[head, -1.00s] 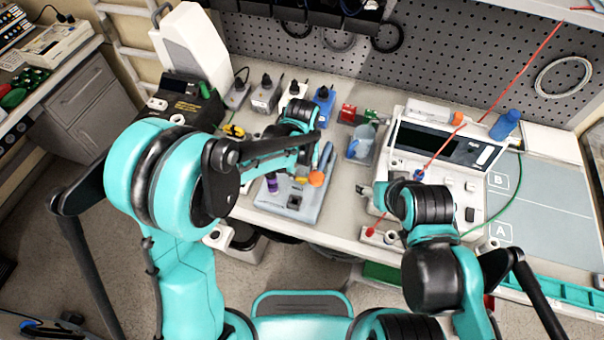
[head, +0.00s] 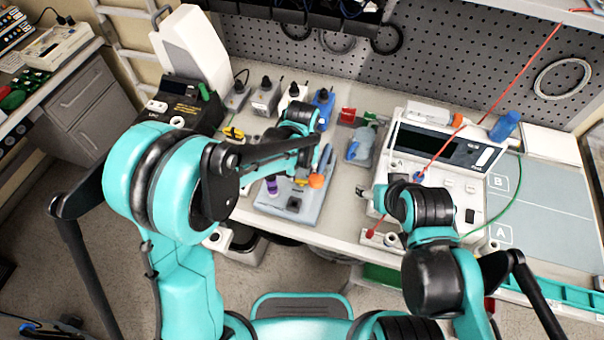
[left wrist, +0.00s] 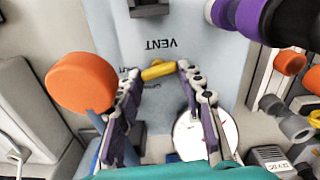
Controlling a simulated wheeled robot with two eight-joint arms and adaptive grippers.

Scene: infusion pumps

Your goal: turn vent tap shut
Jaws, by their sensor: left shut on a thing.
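The vent tap's yellow lever (left wrist: 158,70) lies in front of the printed VENT label in the left wrist view. It also shows small beside an orange cap in the head view (head: 301,183). My left gripper (left wrist: 157,73) has one finger at each end of the lever and is shut on it. In the head view my left gripper (head: 303,171) is over the grey-blue tap stand (head: 322,193) and partly hidden by my arm. My right gripper (head: 376,197) is by the front left of the white pump; its fingers are too small to read.
The orange knob (left wrist: 82,82) is close to the left finger, and a round white gauge (left wrist: 205,135) lies below the right finger. A purple part (left wrist: 255,18) is at upper right. The white pump (head: 470,187) stands right of the stand, with a red line crossing it.

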